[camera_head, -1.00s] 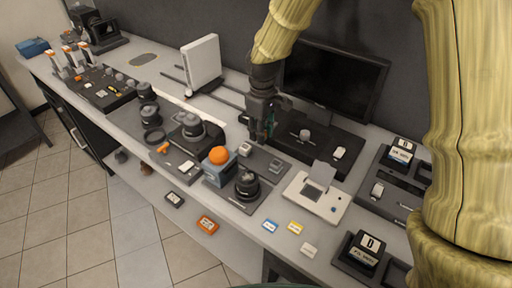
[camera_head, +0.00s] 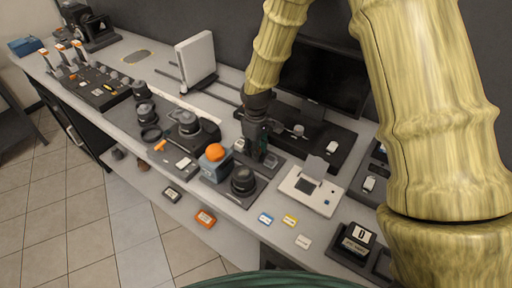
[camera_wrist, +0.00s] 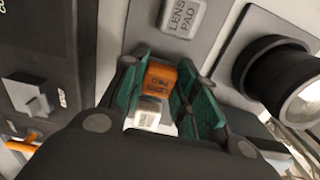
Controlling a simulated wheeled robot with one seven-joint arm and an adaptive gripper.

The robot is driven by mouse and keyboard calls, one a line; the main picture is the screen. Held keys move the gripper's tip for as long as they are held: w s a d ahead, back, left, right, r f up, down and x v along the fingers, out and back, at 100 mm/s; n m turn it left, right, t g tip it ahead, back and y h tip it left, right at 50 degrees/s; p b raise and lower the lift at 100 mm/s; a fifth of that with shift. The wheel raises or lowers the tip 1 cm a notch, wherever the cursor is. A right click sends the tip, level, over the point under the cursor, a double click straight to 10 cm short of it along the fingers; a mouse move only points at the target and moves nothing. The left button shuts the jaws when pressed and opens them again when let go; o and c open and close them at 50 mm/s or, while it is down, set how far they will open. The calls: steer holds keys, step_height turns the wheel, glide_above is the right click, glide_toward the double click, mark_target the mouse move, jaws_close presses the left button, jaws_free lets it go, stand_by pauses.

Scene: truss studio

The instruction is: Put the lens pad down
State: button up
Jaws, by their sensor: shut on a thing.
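The lens pad (camera_wrist: 160,82) appears as a small block with an orange lettered part and a pale part below it. It sits between the two green fingers of my gripper (camera_wrist: 160,95), which is shut on it. In the head view my gripper (camera_head: 257,153) is low over a dark grey mat (camera_head: 268,178); the lens pad is hidden there behind the fingers. A pale "LENS PAD" label (camera_wrist: 180,18) lies just beyond the fingertips in the wrist view. Whether the pad touches the surface I cannot tell.
A black lens (camera_head: 243,180) stands close by and also shows in the wrist view (camera_wrist: 283,80). An orange ball on a blue-grey box (camera_head: 213,168) is left of my gripper. A white device (camera_head: 308,190) is at right; the monitor (camera_head: 325,80) is behind.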

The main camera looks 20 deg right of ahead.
steer(key=shift+f, duration=0.3)
steer(key=o, duration=0.9)
steer(key=shift+r, duration=0.2)
step_height(320, 180, up, 12)
steer(key=b, duration=0.3)
stand_by(0.4)
